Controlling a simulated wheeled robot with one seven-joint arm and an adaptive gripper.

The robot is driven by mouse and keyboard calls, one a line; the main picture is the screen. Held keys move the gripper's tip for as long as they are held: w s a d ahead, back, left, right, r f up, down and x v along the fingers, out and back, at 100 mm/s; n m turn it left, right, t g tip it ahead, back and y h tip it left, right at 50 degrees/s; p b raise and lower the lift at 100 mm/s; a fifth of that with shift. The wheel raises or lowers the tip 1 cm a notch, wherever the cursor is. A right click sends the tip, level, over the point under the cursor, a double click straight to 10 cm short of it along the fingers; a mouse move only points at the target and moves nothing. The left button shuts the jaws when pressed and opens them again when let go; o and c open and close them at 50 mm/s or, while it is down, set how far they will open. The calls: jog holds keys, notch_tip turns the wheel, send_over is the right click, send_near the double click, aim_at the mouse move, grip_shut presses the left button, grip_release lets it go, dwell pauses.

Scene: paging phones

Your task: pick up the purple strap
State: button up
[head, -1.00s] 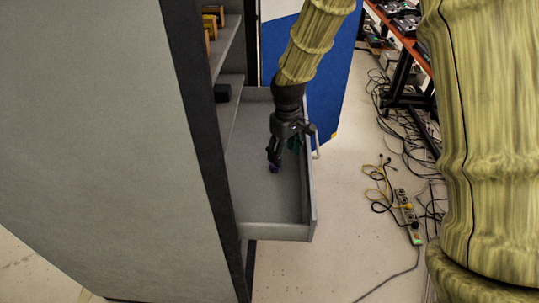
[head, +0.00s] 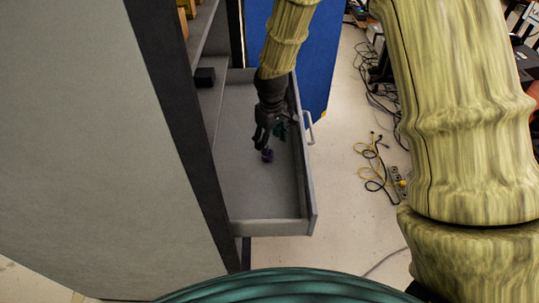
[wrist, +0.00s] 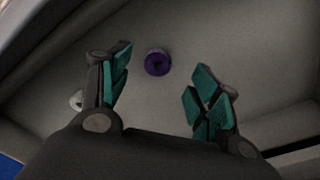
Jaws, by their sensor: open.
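The purple strap (head: 267,155) is a small rolled purple piece on the floor of the open grey drawer (head: 272,226). In the wrist view the strap (wrist: 158,62) looks like a round coil with a dark centre. It lies beyond and between my fingertips, nearer the left one. My gripper (head: 268,140) reaches down into the drawer above the strap. In the wrist view my gripper (wrist: 165,75) is open, its green-padded fingers wide apart with nothing between them. Whether a finger touches the strap cannot be told.
A grey cabinet (head: 90,120) stands to the left of the drawer, with a small black box (head: 205,76) on its shelf. A blue panel (head: 318,60) stands behind. Cables (head: 375,165) lie on the floor at right.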

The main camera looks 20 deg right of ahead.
jog(key=shift+g, duration=0.3)
jog(key=w+f, duration=0.2)
jog(key=f+p, duration=0.1)
jog(key=f, duration=0.1)
jog(key=shift+w+a, duration=0.25)
jog(key=shift+w, duration=0.15)
jog(key=shift+s+f, duration=0.1)
jog(key=shift+f, duration=0.25)
jog(key=shift+s+a+f+p, duration=0.15)
jog(key=shift+s+f+p, duration=0.4)
jog(key=shift+s, duration=0.25)
jog(key=shift+w+f, duration=0.6)
jog(key=shift+f, duration=0.25)
jog(key=shift+s+r, duration=0.3)
jog(key=shift+c, duration=1.2)
jog(key=c, duration=0.6)
